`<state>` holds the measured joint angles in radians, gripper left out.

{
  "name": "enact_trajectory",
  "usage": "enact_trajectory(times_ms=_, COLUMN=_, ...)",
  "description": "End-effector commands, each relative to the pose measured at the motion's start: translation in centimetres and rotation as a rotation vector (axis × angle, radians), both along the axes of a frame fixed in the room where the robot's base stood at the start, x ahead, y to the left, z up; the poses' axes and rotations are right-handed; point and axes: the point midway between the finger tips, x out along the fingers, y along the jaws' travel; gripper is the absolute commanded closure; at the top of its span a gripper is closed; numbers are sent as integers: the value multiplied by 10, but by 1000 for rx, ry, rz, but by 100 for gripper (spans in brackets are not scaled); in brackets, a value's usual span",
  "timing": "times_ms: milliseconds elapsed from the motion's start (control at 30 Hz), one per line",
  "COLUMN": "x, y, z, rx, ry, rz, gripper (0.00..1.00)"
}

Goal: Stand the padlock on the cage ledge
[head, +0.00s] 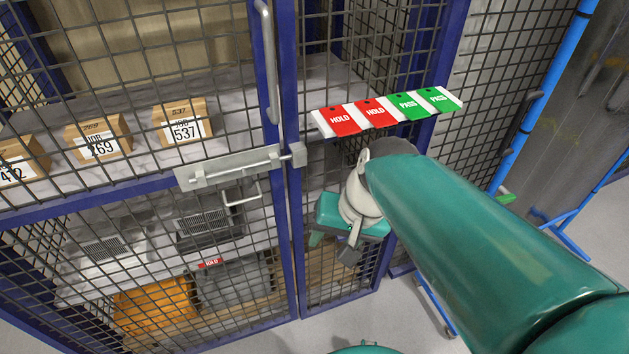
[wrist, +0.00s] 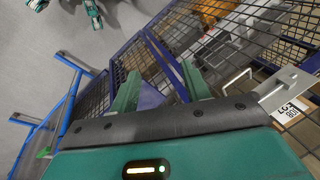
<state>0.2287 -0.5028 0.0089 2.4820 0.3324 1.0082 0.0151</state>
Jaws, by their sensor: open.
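My gripper (head: 347,238) hangs in front of the narrow mesh panel, below the ledge, in the head view. In the wrist view its two green fingers (wrist: 161,88) are apart with nothing between them; a blue cage post shows beyond. The cage ledge (head: 318,120) is a pale strip at the mesh, bearing red HOLD and green PASS tags (head: 408,106). I cannot make out a padlock for certain. A thin U-shaped metal loop (head: 243,193) hangs under the door's bolt plate (head: 232,168); it also shows in the wrist view (wrist: 237,80). I cannot tell if it is the bolt's handle or a shackle.
Behind the mesh stand numbered cardboard boxes (head: 184,121), grey bins (head: 235,283) and an orange bin (head: 155,311). A blue frame (head: 555,90) stands at right; grey floor there is open.

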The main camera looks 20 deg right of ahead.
Motion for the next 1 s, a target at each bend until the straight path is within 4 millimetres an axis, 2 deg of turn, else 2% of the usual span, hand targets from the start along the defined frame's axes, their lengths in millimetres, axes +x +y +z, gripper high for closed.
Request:
enact_trajectory(times_ms=33, x=-3, y=4, z=14, rx=-87, ry=-73, rz=85, gripper=53)
enact_trajectory(times_ms=100, x=-6, y=5, z=29, rx=-192, ry=-155, rz=174, gripper=53)
enact_trajectory(times_ms=300, x=-8, y=5, z=55, rx=-351, ry=-294, rz=305, gripper=53)
enact_trajectory(times_ms=1000, x=-8, y=4, z=57, rx=-362, ry=-300, rz=311, gripper=53)
